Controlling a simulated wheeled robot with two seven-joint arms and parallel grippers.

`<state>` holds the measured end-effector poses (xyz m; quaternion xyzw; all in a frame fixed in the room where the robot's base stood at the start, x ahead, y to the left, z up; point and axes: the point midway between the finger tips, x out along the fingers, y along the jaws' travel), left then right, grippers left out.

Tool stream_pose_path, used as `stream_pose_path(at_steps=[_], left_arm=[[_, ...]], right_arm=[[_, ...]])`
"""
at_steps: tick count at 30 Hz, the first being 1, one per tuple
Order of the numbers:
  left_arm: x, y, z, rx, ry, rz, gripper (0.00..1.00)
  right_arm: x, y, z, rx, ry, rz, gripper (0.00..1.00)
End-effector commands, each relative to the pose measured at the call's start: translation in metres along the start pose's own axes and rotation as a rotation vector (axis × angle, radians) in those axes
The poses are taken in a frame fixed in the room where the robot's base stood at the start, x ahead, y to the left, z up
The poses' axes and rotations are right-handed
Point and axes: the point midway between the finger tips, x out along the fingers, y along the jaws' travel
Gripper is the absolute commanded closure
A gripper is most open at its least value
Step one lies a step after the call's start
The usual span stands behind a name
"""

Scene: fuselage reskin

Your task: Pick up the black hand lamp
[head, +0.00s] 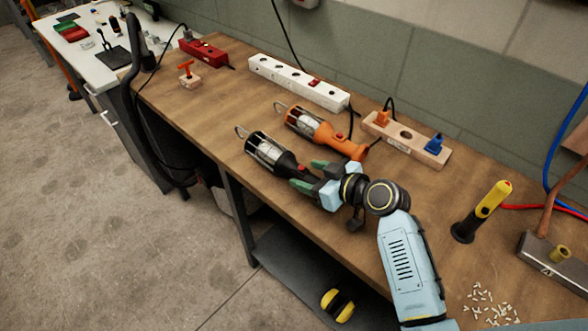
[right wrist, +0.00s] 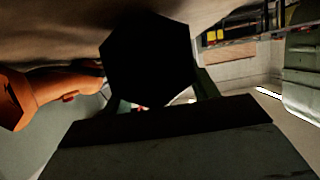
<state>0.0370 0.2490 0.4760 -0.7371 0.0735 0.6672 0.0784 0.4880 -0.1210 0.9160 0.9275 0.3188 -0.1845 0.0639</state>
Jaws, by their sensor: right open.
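The black hand lamp (head: 284,163) lies on the wooden workbench (head: 215,85), its wire-caged end pointing to the upper left. My right gripper (head: 311,174) is at its handle end in the head view, with green fingers open on either side of the handle. In the right wrist view, a dark six-sided shape, seemingly the lamp's handle end (right wrist: 148,60), fills the space between the fingers (right wrist: 160,105). I cannot tell whether the fingers touch it. My left gripper is in neither view.
An orange hand lamp (head: 322,131) lies just behind the black one; its handle also shows in the right wrist view (right wrist: 55,92). White (head: 298,82) and wooden (head: 408,139) power strips lie along the wall. A yellow-black torch (head: 483,209) stands at right.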

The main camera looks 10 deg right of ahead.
Motion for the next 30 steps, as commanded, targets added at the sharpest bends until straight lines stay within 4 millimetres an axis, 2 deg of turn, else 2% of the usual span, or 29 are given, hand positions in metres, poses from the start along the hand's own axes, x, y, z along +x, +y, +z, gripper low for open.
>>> stream_pose_path(at_steps=[2, 16, 30], left_arm=[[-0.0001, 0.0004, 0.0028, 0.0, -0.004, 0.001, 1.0], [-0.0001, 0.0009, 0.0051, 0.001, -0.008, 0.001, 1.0], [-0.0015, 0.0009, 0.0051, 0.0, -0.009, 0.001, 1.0]], right_arm=[[-0.0003, 0.0001, 0.0, 0.0, 0.0, 0.0, 0.41], [-0.0006, -0.0001, 0.0009, 0.001, -0.002, 0.0, 1.0], [-0.0026, 0.0002, -0.0036, 0.001, -0.002, 0.0, 1.0]])
